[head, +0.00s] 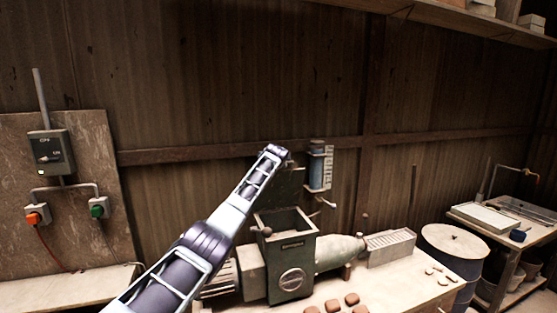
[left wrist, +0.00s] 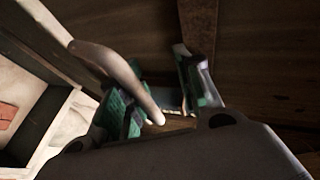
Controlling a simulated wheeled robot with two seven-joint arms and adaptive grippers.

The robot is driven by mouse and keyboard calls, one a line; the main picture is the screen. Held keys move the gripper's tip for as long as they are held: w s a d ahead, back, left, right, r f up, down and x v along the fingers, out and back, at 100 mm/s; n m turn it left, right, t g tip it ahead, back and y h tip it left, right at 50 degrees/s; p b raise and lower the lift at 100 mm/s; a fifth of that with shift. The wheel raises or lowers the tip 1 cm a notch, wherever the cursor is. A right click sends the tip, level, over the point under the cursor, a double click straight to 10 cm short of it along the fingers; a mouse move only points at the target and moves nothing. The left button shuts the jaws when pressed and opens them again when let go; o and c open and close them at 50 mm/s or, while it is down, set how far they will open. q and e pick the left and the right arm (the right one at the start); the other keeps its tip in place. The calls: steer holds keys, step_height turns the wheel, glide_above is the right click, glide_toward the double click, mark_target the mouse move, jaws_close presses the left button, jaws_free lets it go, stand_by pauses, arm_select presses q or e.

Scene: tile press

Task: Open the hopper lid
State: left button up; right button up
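The dark green hopper (head: 288,258) stands on the bench, and its square top opening is uncovered. Its lid (head: 288,187) stands upright behind the opening, partly hidden by my left arm. My left arm reaches up from the lower left and ends beside the top of the lid; its fingers are hidden in the head view. In the left wrist view my left gripper (left wrist: 160,100) has its green-padded fingers apart. A pale curved bar (left wrist: 115,75), apparently the lid handle, crosses in front of one finger; I cannot tell whether it touches. My right gripper is not in view.
A tapered press barrel (head: 338,252) and a grey ribbed box (head: 390,247) extend right of the hopper. Several brown lumps (head: 351,299) lie on the bench in front. A blue cylinder (head: 317,170) is mounted behind. A switch box (head: 51,153) hangs at left.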

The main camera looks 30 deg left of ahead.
arm_select(q)
steer(key=v, duration=1.1)
stand_by(1.1)
steer(key=shift+s+r, duration=0.1)
steer(key=shift+d, duration=0.1)
